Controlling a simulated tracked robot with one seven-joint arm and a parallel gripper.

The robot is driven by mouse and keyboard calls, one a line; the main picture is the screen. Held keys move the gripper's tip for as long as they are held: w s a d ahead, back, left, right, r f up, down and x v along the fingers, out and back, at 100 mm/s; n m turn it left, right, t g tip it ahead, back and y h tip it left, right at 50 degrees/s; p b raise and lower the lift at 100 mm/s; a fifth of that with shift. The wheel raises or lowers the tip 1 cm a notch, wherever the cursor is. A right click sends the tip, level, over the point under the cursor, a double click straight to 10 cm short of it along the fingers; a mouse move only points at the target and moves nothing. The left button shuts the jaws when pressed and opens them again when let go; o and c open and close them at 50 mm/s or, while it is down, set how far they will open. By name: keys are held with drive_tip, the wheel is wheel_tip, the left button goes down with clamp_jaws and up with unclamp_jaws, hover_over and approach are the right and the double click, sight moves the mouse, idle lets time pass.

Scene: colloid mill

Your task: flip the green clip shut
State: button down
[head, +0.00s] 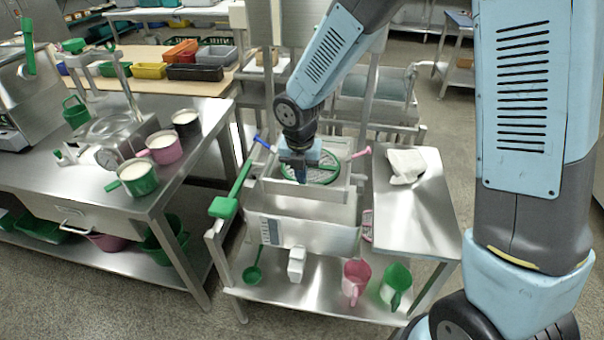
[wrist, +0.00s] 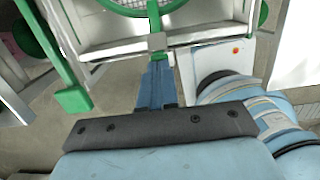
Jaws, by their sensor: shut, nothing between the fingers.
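The green clip appears to be the narrow green strip (wrist: 154,16) in the wrist view, running from the green sieve ring toward a small grey block (wrist: 157,42). I cannot tell its exact angle. My gripper (wrist: 157,62) is shut and empty, its blue fingers in line with the strip and close to the grey block. Whether they touch is unclear. In the head view my gripper (head: 300,176) points down at the front of the round green sieve (head: 325,168). It hides the clip's area there.
A blue clip (head: 263,143) and a pink clip (head: 361,154) stick out beside the sieve. A long green lever (head: 238,185) slants at the left of the machine. A steel side table (head: 420,215) with a white cloth (head: 405,165) stands right. Jugs stand on the lower shelf.

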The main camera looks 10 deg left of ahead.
drive_tip(key=s+r, duration=0.4)
drive_tip(key=r, duration=0.8)
drive_tip(key=shift+a, duration=0.2)
drive_tip(key=shift+s+r, duration=0.1)
drive_tip(key=shift+r, duration=0.05)
